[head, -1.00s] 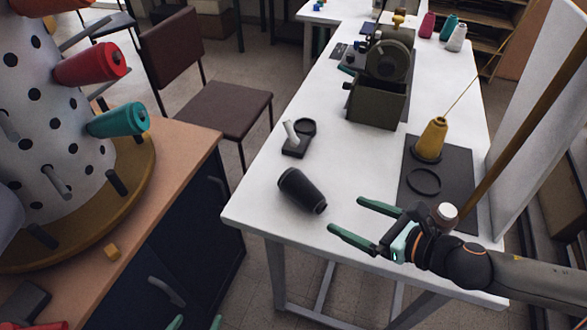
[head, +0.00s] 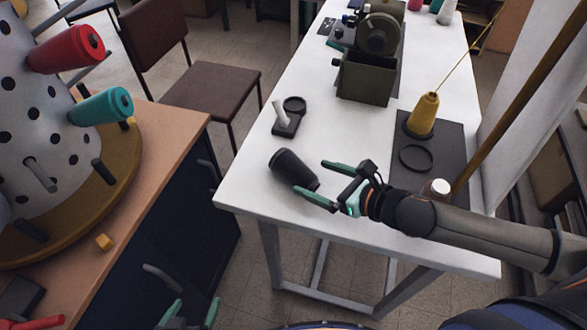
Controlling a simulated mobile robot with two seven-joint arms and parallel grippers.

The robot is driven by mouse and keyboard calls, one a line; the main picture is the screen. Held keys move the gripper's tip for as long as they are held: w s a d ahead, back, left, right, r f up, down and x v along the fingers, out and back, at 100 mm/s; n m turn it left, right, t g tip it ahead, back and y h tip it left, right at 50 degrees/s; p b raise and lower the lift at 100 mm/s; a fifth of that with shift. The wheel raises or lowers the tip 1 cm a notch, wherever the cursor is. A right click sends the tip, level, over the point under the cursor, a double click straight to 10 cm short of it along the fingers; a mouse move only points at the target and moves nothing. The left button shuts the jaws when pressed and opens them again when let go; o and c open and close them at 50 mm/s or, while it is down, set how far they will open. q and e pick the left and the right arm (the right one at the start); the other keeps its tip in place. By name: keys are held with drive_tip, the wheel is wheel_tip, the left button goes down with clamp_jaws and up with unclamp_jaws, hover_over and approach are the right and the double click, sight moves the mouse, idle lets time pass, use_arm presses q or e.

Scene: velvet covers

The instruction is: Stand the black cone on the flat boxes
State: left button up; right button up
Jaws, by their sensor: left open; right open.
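The black cone (head: 290,167) lies on its side on the white table (head: 247,196), near the table's left front edge, with its narrower end towards the lower right. My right gripper (head: 311,177) is open at that end of the cone. One fingertip is just right of the cone and the other overlaps its near side; I cannot tell whether they touch it. My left gripper (head: 191,314) is open and empty at the bottom edge, partly cut off. I cannot make out any flat boxes in this view.
A small stand with a white peg (head: 283,124) is behind the cone. A yellow cone (head: 423,115) and a black ring (head: 416,158) are on a dark mat (head: 445,160). A grey-green machine (head: 366,77) stands further back. A dotted drum with spools (head: 32,130) is at left.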

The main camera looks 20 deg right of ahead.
sight(299, 172)
drive_tip(key=shift+x, duration=2.85)
drive_tip(key=shift+s+a, duration=0.1)
drive_tip(key=shift+r, duration=0.15)
drive_tip(key=c, duration=1.5)
